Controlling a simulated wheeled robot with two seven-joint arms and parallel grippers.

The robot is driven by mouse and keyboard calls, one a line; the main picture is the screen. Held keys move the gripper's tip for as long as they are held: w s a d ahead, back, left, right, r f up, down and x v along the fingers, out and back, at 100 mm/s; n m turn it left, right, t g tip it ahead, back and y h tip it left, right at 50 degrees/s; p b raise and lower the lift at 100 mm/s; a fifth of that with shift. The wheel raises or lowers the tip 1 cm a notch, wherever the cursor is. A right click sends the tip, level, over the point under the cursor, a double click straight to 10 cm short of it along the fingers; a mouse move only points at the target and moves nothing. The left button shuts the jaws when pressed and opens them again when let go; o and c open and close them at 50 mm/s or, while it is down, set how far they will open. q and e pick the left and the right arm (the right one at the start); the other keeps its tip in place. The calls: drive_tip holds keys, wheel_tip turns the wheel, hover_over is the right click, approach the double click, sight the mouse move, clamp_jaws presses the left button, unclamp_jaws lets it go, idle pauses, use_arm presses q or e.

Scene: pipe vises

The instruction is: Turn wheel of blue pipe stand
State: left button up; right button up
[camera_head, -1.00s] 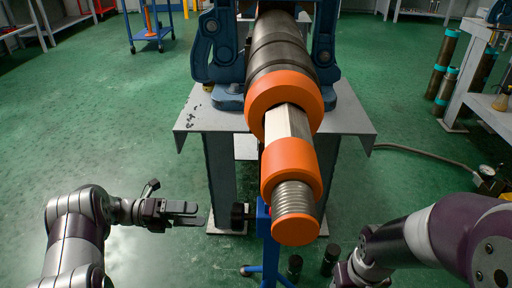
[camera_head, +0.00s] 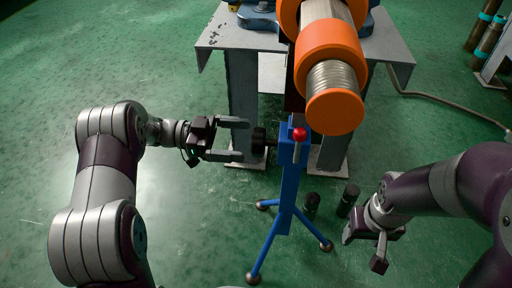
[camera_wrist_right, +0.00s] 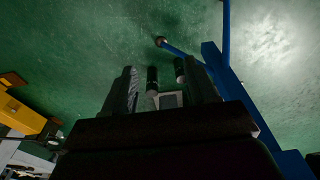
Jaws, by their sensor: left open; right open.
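The blue pipe stand (camera_head: 288,188) stands upright on splayed legs below the pipe's threaded end, with a red ball (camera_head: 299,134) near its top. Its black wheel (camera_head: 259,141) sticks out on the left side near the top. My left gripper (camera_head: 243,139) is open, its fingers pointing right toward the wheel, one above and one below its level; I cannot tell whether they touch it. My right gripper (camera_head: 366,243) is low at the right, apart from the stand. In the right wrist view, its open fingers (camera_wrist_right: 160,90) show, with a blue stand part (camera_wrist_right: 245,95) to the right.
A pipe with orange collars (camera_head: 330,50) rests above the stand on a grey metal table (camera_head: 222,32). Two black cylinders (camera_head: 347,200) stand on the floor right of the stand. A hose (camera_head: 440,95) lies at the right. The green floor at left is clear.

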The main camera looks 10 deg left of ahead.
sight(256, 141)
use_arm(q)
drive_tip(key=d+b, duration=0.1)
drive_tip(key=d, duration=0.3)
drive_tip(key=shift+d+f+b, duration=0.15)
drive_tip(key=shift+d+b, duration=0.1)
drive_tip(key=shift+b, duration=0.1)
drive_tip(key=shift+d, duration=0.2)
use_arm(e)
wheel_tip(256, 141, down, 3)
drive_tip(key=shift+r, duration=0.15)
use_arm(q)
drive_tip(key=shift+c, duration=0.3)
drive_tip(key=c, duration=0.9)
drive_tip(key=shift+c, duration=0.2)
drive_tip(key=shift+r+m+p, duration=0.2)
drive_tip(key=shift+m+p, duration=0.15)
drive_tip(key=shift+m, duration=0.05)
use_arm(e)
drive_tip(key=shift+r, duration=0.3)
